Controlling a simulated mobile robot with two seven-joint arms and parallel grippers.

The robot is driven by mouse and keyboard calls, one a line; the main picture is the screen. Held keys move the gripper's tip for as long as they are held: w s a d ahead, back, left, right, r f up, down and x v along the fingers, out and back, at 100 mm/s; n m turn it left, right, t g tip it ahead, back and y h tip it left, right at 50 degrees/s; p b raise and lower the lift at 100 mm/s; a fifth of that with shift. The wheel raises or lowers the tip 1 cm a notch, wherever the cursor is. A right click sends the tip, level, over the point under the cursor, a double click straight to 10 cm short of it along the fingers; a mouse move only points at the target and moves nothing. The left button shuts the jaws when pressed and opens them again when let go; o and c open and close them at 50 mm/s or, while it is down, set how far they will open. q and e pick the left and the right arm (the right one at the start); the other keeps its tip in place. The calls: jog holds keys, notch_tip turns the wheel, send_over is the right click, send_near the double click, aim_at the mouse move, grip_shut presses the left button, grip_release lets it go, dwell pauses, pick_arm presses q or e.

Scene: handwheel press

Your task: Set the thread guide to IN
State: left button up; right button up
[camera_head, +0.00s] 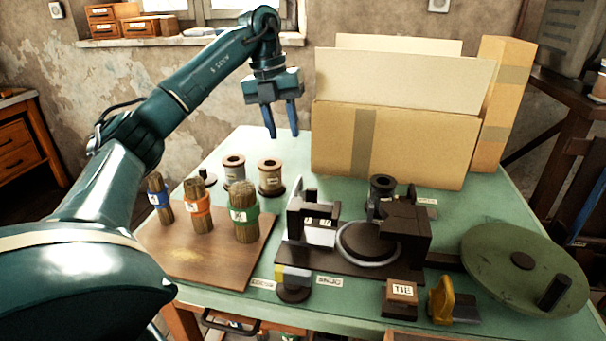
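My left gripper (282,132) hangs in the air over the back of the green table (225,292), pointing down. Its two blue fingers are apart with nothing between them. The dark press (405,235) stands mid-table, to the right of and nearer than the gripper. I cannot tell for sure which part is the thread guide. A dark spool-like part (383,188) sits at the back of the press, beside a small white label (427,201) too small to read. My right gripper is not in view.
Several brush bundles stand on a brown board (190,262); two spools (270,178) stand behind it. An open cardboard box (400,145) blocks the back. A green handwheel (525,268), a yellow part (441,300) and a TIE block (400,297) are at right. LOOSE and SNUG labels lie in front.

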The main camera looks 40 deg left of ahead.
aim_at(297, 183)
pick_arm(q)
jog(key=b+x, duration=0.1)
jog(key=x, duration=1)
jog(key=shift+d+f, duration=0.1)
jog(key=shift+f, duration=0.25)
grip_shut()
